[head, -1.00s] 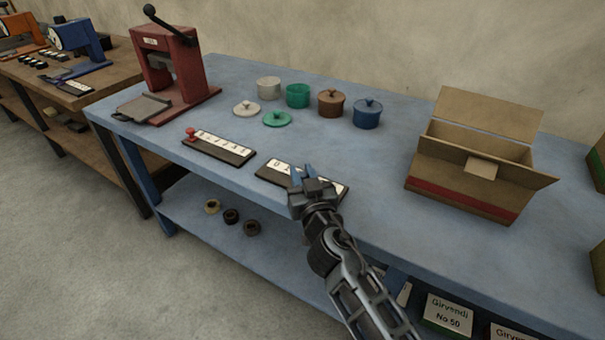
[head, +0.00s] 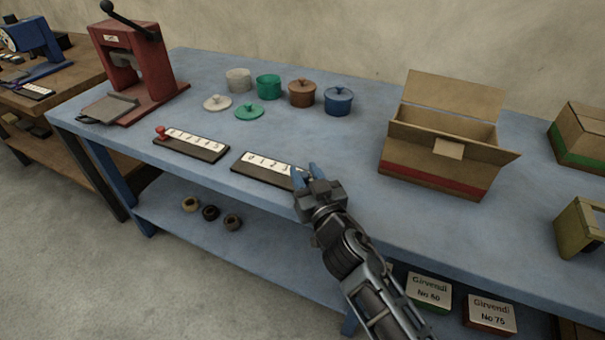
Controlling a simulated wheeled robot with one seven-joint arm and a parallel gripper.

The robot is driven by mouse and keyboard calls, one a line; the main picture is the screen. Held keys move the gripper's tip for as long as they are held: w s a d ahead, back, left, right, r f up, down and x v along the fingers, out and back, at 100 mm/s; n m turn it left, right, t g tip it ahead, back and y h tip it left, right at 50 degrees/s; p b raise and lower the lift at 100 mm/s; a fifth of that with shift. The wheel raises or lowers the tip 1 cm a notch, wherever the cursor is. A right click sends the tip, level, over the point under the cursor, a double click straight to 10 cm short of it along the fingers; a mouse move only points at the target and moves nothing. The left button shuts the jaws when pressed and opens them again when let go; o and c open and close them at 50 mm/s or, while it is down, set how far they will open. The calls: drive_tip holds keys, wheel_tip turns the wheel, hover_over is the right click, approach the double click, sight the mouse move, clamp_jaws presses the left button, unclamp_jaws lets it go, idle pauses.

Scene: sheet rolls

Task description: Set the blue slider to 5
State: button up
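A dark slider board with a white number strip (head: 262,162) lies near the front edge of the blue table. The digits 0, 1, 2 and 3 show; the right end is hidden behind my gripper. My gripper (head: 306,174) is over the right part of the board.
A second slider board (head: 190,149) with a red knob (head: 161,132) lies to the left. Behind are small pots, including a blue one (head: 338,101), and a red press (head: 135,70). An open cardboard box (head: 437,169) stands to the right on the blue table (head: 350,210).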

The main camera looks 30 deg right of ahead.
drive_tip(key=shift+o, duration=1.2)
drive_tip(key=shift+a+r, duration=0.1)
drive_tip(key=shift+r, duration=0.3)
drive_tip(key=shift+s+f, duration=0.1)
drive_tip(key=shift+f, duration=0.1)
drive_tip(key=shift+s+a+f, duration=0.1)
drive_tip(key=shift+s, duration=0.2)
drive_tip(key=shift+s+a+b, duration=0.2)
drive_tip(key=shift+s+b, duration=0.1)
drive_tip(key=shift+s, duration=0.85)
drive_tip(key=shift+s+a+b, duration=0.15)
drive_tip(key=shift+s+b, duration=0.2)
drive_tip(key=shift+s, duration=0.8)
drive_tip(key=shift+s+a+b, duration=0.2)
drive_tip(key=shift+s+b, duration=0.1)
drive_tip(key=shift+s, duration=0.85)
